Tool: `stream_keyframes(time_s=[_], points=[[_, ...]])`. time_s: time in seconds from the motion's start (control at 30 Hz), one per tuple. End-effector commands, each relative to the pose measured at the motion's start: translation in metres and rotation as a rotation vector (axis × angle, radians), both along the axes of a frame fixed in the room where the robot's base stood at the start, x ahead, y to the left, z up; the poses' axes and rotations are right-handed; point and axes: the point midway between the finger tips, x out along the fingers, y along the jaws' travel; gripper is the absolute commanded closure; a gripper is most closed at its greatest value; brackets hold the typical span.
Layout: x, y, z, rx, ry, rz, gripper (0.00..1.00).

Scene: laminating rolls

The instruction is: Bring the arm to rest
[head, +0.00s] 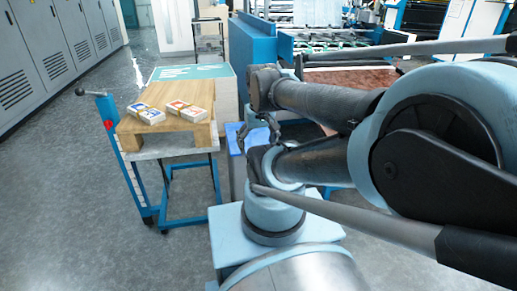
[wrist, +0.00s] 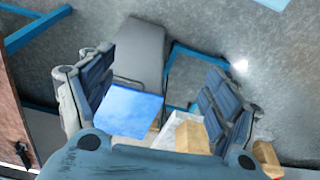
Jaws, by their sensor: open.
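My arm is folded in front of me in the head view, with dark links and pale blue joints. My gripper (head: 262,130) is partly hidden by the arm there, beyond the pale blue joint and right of the cart. In the wrist view my gripper (wrist: 160,75) has its two ridged fingers spread wide apart. Nothing is held between them. A blue-topped box or stand (wrist: 130,108) shows below and between the fingers; it also shows in the head view (head: 236,152).
A blue-framed cart (head: 178,226) stands at left, bearing a wooden platform (head: 183,128) with two small packs, one blue-marked (head: 146,114) and one orange-marked (head: 183,109). A tall blue panel (head: 252,55) and machinery stand behind. Grey cabinets (head: 40,60) line the left. Grey floor there is clear.

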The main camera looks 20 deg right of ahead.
Motion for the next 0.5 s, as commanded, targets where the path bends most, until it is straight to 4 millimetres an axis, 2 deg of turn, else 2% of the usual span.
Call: stream_keyframes(time_s=[0.13, 0.5], points=[[-0.0115, -0.0023, -0.0113, -0.001, 0.003, -0.024, 0.19], [-0.0128, -0.0029, -0.0127, -0.001, 0.004, -0.028, 0.19]])
